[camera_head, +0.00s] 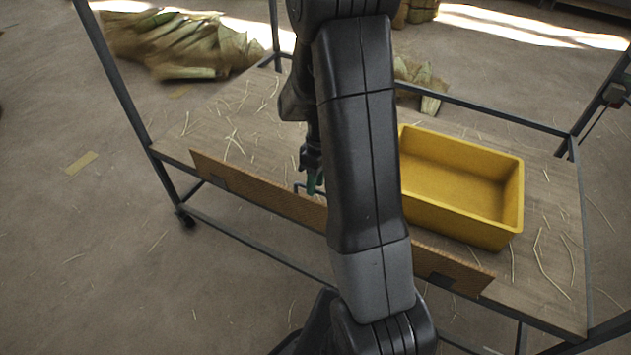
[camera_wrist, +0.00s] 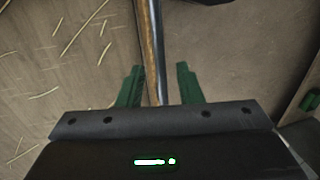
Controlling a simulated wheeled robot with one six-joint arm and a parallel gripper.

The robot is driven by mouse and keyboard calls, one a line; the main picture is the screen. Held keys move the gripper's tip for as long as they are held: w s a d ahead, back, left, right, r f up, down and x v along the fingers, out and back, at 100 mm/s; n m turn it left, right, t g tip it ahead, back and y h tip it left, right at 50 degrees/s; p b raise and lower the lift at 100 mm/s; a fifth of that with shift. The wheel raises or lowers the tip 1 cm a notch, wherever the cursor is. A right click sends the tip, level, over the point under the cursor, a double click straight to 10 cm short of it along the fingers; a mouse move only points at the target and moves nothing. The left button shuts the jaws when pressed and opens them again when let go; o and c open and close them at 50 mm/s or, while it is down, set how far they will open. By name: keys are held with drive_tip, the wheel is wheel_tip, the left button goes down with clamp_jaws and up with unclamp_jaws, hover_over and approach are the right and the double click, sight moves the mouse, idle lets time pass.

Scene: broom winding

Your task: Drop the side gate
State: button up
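The side gate (camera_head: 262,193) is a long brown board standing along the near edge of the cart's wooden deck (camera_head: 548,270). Dark fittings show near both its ends, and my arm hides part of its middle. My gripper (camera_head: 313,183) is over the gate, left of the arm, with a green fingertip showing. In the wrist view my gripper (camera_wrist: 159,84) has its two green fingers apart. The gate's thin brown edge (camera_wrist: 148,38), with a grey strip beside it, runs between them. I see gaps on both sides, so the fingers do not appear closed on it.
A yellow bin (camera_head: 470,185) sits on the deck right of my arm. Grey posts and rails (camera_head: 118,85) frame the cart. Loose straw lies on the deck and floor. Bundles of dry stalks (camera_head: 185,42) lie behind. The floor at the left is mostly clear.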

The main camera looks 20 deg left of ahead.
drive_tip(key=shift+s+d+f, duration=0.1)
drive_tip(key=shift+d, duration=0.05)
clamp_jaws()
drive_tip(key=shift+s, duration=0.1)
